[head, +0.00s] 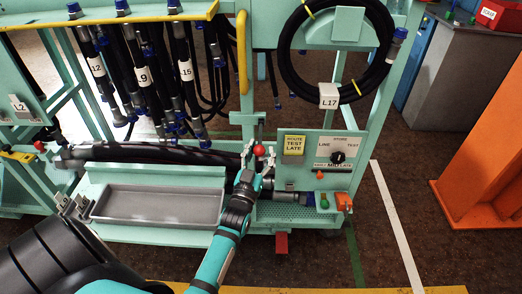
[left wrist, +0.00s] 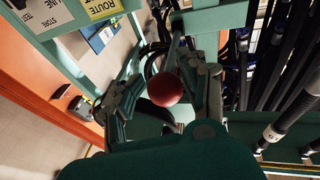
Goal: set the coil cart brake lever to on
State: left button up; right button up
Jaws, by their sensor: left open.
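The lever's red ball knob (head: 259,149) stands at the front of the teal coil cart (head: 262,118), left of the yellow label. My left gripper (head: 258,160) is open, with its fingers on either side of the knob. In the left wrist view, the red knob (left wrist: 166,90) sits between the two open fingers of my left gripper (left wrist: 160,88). I cannot tell whether either finger touches it. The lever's shaft is mostly hidden, and no on or off marking is readable. My right gripper is not in view.
A control panel (head: 322,146) with a black dial is right of the lever. A grey tray (head: 160,205) and a thick black hose (head: 150,155) lie to the left. Hoses hang above, and a coiled hose (head: 290,60) hangs upper right. An orange post (head: 480,150) stands far right.

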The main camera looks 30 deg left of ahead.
pick_arm(q)
jog(key=shift+s, duration=0.2)
jog(key=v, duration=1.1)
jog(key=shift+s+f, duration=0.2)
jog(key=shift+s, duration=0.05)
jog(key=shift+d, duration=0.1)
jog(key=s+d+f+m+g+h+p, duration=0.1)
jog(key=s+d+f+g+h, duration=0.15)
jog(key=f, duration=0.65)
jog(key=s+d+f+m+g+h+p, duration=0.1)
jog(key=d+f+g, duration=0.2)
jog(key=f, duration=0.5)
jog(key=s+d+f+m+g+h, duration=0.1)
jog(key=d+f+g+h, duration=0.15)
jog(key=f, duration=0.65)
jog(key=s+d+f+g+p, duration=0.1)
jog(key=s+d+f+g, duration=0.2)
jog(key=s+f, duration=0.65)
jog(key=s+a+f+m+g, duration=0.1)
jog(key=s+f+g, duration=0.3)
jog(key=s, duration=0.7)
jog(key=s+a+f+m+g+p, duration=0.1)
jog(key=s+f+g, duration=0.3)
jog(key=s, duration=0.7)
notch_tip(320, 180, down, 2)
jog(key=shift+s+a+f+m+p, duration=0.1)
jog(key=shift+s+a+m+p, duration=0.2)
jog(key=shift+a, duration=0.45)
